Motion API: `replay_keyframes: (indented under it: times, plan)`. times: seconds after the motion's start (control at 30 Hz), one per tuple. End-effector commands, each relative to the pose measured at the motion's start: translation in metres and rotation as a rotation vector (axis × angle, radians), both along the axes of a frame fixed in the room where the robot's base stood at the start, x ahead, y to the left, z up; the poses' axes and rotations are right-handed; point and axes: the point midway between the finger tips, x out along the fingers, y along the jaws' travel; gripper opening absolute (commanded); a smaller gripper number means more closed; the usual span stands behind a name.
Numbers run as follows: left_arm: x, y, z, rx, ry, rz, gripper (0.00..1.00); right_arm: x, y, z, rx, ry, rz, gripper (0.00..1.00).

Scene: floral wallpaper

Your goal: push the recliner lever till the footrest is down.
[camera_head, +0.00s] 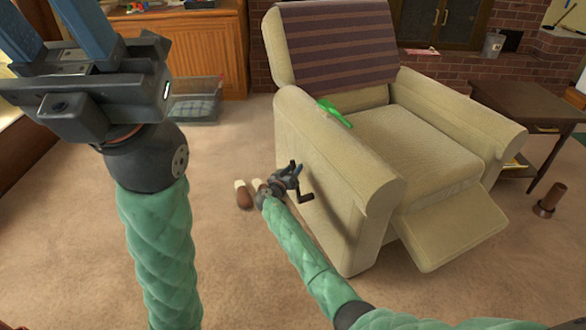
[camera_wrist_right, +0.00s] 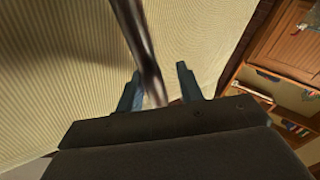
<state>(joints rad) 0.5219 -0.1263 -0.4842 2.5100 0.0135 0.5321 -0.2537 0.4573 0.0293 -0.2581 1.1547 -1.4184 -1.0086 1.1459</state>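The beige recliner (camera_head: 390,150) stands right of centre in the head view, its footrest (camera_head: 455,235) sloping out at the front, partly raised. The dark lever (camera_head: 306,196) is low on its left side. In the right wrist view the lever (camera_wrist_right: 140,45) runs down between the finger tips, nearer the left finger; contact cannot be told. My right gripper (camera_head: 297,170) is at the lever, and its fingers (camera_wrist_right: 160,82) are apart in the wrist view. My left gripper (camera_head: 58,25) is raised at the upper left, fingers apart, empty.
Brown-and-white slippers (camera_head: 244,195) lie beside my right gripper. A brown cylinder (camera_head: 549,200) and side table (camera_head: 540,110) stand right. Carpet before the footrest is clear.

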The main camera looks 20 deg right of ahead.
Motion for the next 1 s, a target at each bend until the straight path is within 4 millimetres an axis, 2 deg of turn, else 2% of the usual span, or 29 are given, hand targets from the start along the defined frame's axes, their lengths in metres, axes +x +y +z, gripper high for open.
replay_keyframes:
  times: [0.33,1.0]
  plan:
    - [0.000,0.000,0.000,0.000,0.000,0.000,0.36,-0.002,0.003,-0.001,0.001,0.001,0.002,0.34]
    - [0.000,0.000,-0.001,0.000,0.000,0.000,0.36,-0.028,0.030,-0.002,0.001,0.001,0.002,0.34]
